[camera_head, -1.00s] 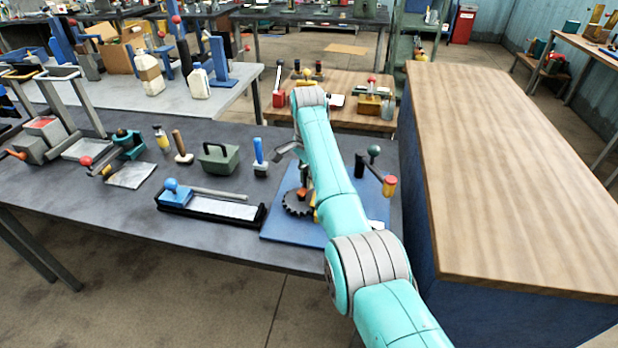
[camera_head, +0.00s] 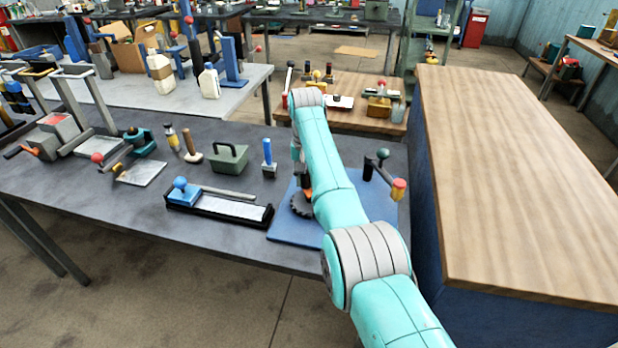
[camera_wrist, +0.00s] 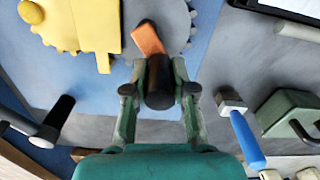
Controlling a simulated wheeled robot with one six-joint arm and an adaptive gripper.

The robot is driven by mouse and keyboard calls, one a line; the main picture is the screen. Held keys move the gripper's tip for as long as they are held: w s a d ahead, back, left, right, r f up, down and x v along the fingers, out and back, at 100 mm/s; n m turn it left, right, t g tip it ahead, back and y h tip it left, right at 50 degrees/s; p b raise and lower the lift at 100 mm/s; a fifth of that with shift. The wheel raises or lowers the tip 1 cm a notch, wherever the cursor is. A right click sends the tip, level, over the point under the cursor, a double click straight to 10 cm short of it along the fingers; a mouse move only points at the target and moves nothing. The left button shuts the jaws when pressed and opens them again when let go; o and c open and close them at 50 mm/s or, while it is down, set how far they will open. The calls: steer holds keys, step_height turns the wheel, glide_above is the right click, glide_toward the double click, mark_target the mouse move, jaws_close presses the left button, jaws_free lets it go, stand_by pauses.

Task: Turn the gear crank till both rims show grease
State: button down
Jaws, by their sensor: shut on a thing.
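A dark toothed gear (camera_head: 301,204) stands on a blue plate (camera_head: 290,231), partly hidden behind my arm. In the wrist view, a grey toothed wheel (camera_wrist: 172,14) and a yellow part (camera_wrist: 92,30) show at the top, over the blue plate. An orange crank arm (camera_wrist: 149,39) runs from the wheel to a black handle (camera_wrist: 159,82). My gripper (camera_wrist: 160,90) is shut on this black handle, one finger on each side. In the head view my gripper is mostly hidden behind my arm. I cannot tell whether either rim carries grease.
A blue-handled brush (camera_head: 268,157), a green box with a handle (camera_head: 228,158) and a black tray (camera_head: 220,205) are to the left. A wooden-topped cabinet (camera_head: 520,180) stands at the right.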

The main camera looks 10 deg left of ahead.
steer(key=n, duration=0.3)
steer(key=s+a+n, duration=0.1)
steer(key=n, duration=0.1)
steer(key=shift+s+a+n, duration=0.1)
steer(key=shift+s+n, duration=0.15)
steer(key=shift+n, duration=0.75)
steer(key=shift+s+a+n, duration=0.1)
steer(key=shift+s+n, duration=0.15)
steer(key=shift+n, duration=0.75)
steer(key=c, duration=1)
jaws_free()
steer(key=shift+o, duration=0.2)
steer(key=shift+r, duration=0.1)
step_height(320, 180, up, 12)
